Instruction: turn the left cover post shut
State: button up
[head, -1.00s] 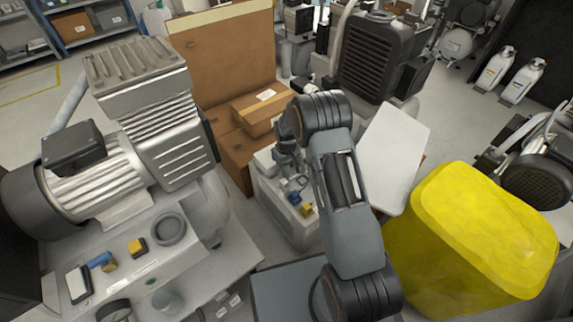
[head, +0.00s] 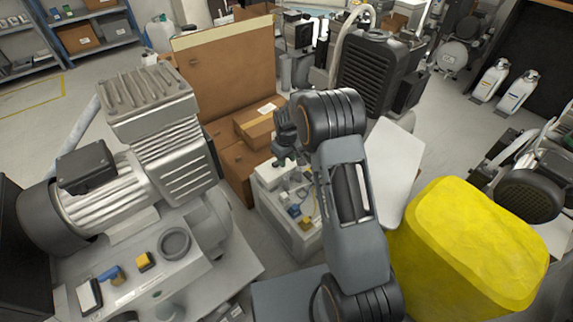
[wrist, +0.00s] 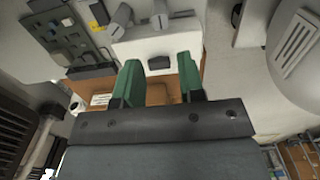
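My gripper (head: 286,158) is in the head view above the far end of a white-grey box unit (head: 292,232) with small blue and yellow fittings on top. In the wrist view my gripper (wrist: 158,72) has two green fingers standing apart with nothing held between them. Beyond the fingertips is a white block (wrist: 160,46) with a small dark piece (wrist: 159,63) on its face. Several grey post-like parts (wrist: 123,17) stand on its far side. I cannot tell which of these is the left cover post, or whether it is turned shut.
A large grey compressor (head: 150,150) stands at left. Cardboard boxes (head: 235,75) stand behind the unit. A white panel (head: 388,165) and a yellow block (head: 470,245) are at right. In the wrist view a grey-green panel (wrist: 66,42) is at upper left.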

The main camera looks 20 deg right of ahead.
jog(key=shift+r, duration=1.05)
jog(key=s+r+m+t+p, duration=0.1)
jog(key=s+r+p, duration=0.3)
jog(key=r, duration=0.5)
jog(key=s+r+p, duration=0.2)
jog(key=r+p, duration=0.3)
jog(key=r, duration=0.4)
jog(key=s+r+m+t+p, duration=0.1)
jog(key=s+r+p, duration=0.1)
jog(key=r+p, duration=0.45)
jog(key=s+r+m+p, duration=0.1)
jog(key=s+r+p, duration=0.6)
jog(key=s+r, duration=0.2)
jog(key=s+r+m+t+p, duration=0.1)
jog(key=s+r+p, duration=0.6)
jog(key=r, duration=0.7)
jog(key=shift+s+a+r+m+t, duration=0.15)
jog(key=shift+s+r+m+t, duration=0.15)
jog(key=shift+s, duration=0.6)
